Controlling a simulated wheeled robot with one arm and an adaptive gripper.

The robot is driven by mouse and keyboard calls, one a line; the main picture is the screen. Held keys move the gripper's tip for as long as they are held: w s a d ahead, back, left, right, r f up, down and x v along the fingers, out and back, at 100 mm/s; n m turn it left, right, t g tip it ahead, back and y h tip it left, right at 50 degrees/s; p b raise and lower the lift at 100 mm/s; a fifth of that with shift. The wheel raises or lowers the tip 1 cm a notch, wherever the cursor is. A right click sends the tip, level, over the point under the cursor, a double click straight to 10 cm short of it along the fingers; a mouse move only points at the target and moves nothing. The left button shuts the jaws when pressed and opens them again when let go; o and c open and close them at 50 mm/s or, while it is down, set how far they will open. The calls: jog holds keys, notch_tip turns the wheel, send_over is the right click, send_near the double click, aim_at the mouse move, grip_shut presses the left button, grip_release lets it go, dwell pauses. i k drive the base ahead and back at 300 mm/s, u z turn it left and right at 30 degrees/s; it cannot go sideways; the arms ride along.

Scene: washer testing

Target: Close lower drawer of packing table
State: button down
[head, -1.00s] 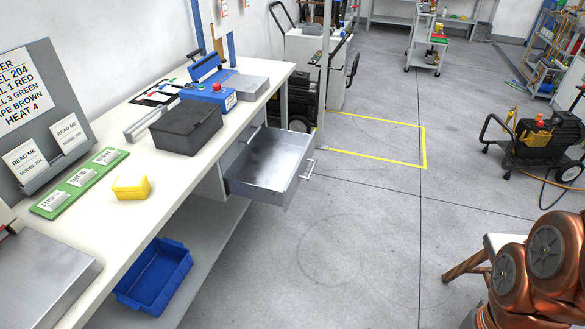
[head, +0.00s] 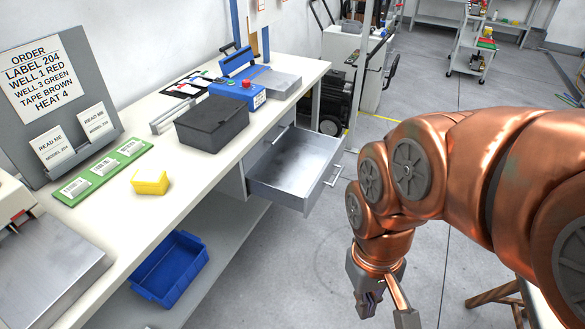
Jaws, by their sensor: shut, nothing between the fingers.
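The white packing table (head: 118,236) runs along the left wall. Its lower drawer (head: 296,172), a grey metal box, stands pulled out to the right and looks empty. The drawer's handle (head: 334,177) is on its outer front face. A closed upper drawer with a small handle (head: 279,134) sits just above it under the tabletop. My gripper (head: 384,303) hangs pointing down at the bottom of the view, in front and to the right of the open drawer, apart from it. It is shut and empty; its tips are partly cut off by the frame edge.
A blue bin (head: 170,268) lies on the lower shelf. The floor between drawer and gripper is clear.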

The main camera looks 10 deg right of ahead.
aim_at(294, 173)
jog(key=u, duration=0.15)
jog(key=i, duration=0.85)
jog(key=z, duration=0.1)
